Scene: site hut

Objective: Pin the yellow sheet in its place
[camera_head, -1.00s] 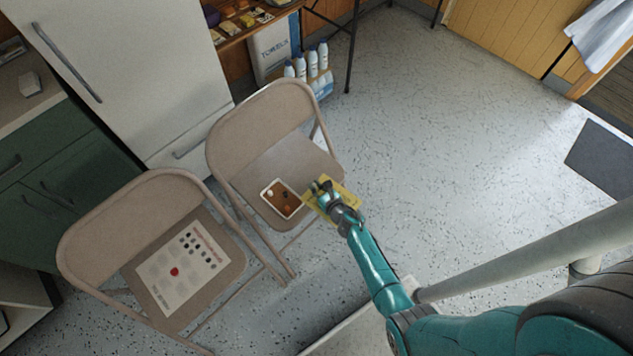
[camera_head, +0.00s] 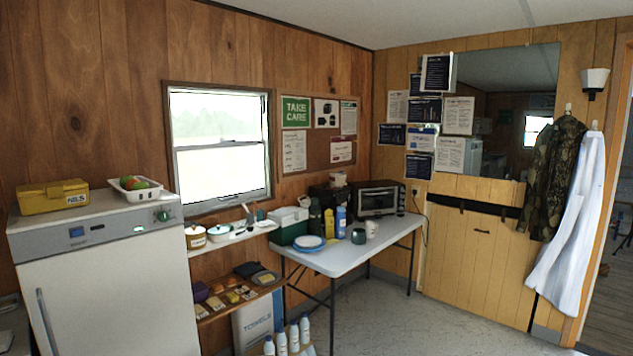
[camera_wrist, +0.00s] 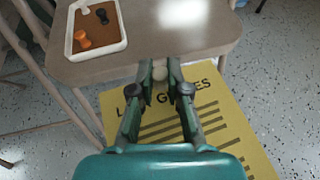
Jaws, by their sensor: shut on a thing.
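The yellow sheet (camera_wrist: 215,115) hangs below my gripper (camera_wrist: 160,72) in the wrist view, printed with a heading partly hidden by the fingers and dark lines. My gripper is shut on its top edge. A small pale round thing shows between the fingertips; I cannot tell what it is. A white-rimmed tray (camera_wrist: 124,42) with a brown floor lies on the chair seat, with white, black and orange pins (camera_wrist: 84,40) in it. A cork board (camera_head: 318,152) hangs on the wood wall right of the window, bearing a green sign and several papers. My gripper is outside the head view.
A folding chair seat (camera_wrist: 200,35) is just beyond my gripper. Below the board, a white table (camera_head: 345,258) carries a toaster oven (camera_head: 377,201), bottles and plates. A low shelf (camera_head: 240,302) stands left of it.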

